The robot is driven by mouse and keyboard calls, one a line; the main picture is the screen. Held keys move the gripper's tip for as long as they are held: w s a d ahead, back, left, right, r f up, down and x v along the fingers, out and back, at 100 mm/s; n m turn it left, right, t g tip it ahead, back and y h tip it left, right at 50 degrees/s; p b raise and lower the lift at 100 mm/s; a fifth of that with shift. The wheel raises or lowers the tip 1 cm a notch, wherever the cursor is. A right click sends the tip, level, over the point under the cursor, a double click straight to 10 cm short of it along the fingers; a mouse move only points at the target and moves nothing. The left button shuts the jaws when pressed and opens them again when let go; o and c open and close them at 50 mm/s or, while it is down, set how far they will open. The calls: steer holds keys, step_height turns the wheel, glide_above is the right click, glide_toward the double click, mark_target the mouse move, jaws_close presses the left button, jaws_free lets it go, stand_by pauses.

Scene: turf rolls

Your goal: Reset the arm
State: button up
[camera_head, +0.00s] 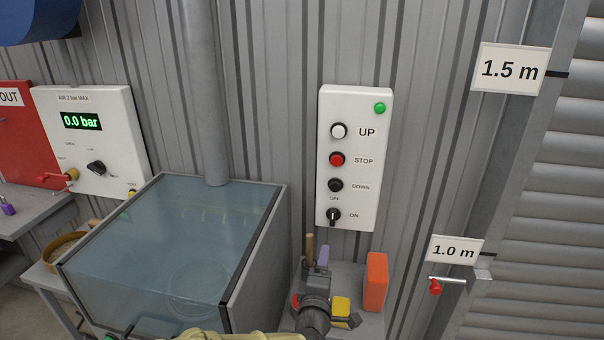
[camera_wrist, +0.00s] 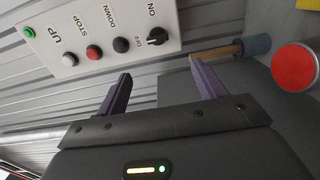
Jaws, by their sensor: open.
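My gripper (camera_head: 316,270) is in front of the grey wall, below the white control panel (camera_head: 325,190) in the head view. In the wrist view its two purple fingers stand apart with nothing between them, so my gripper (camera_wrist: 160,82) is open and empty. The panel (camera_wrist: 105,60) shows beyond the fingertips, with white UP, red STOP and black DOWN buttons. Its black OFF/ON knob (camera_head: 333,216) looks upright, toward OFF. The green lamp (camera_head: 379,108) looks lit. My arm hides part of the small shelf behind it.
A glass-topped cabinet (camera_head: 255,270) stands close on the left. A wooden handle (camera_wrist: 215,51), an orange-red block (camera_head: 376,283) and a yellow item (camera_head: 341,311) are close to my gripper. A red-handled lever (camera_head: 436,287) and the shutter (camera_head: 550,220) are at right.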

steer(key=s+d+f+m+g, duration=0.7)
steer(key=d+f+m+g, duration=0.1)
steer(key=f+m+g, duration=0.25)
steer(key=s+r+m+g+y+p, duration=0.1)
steer(key=s+r+m+g+y, duration=0.3)
steer(key=s+r, duration=0.6)
steer(key=shift+s+a+r+m, duration=0.2)
steer(key=shift+a+r+m, duration=0.15)
steer(key=shift+r, duration=0.1)
steer(key=shift+d, duration=0.1)
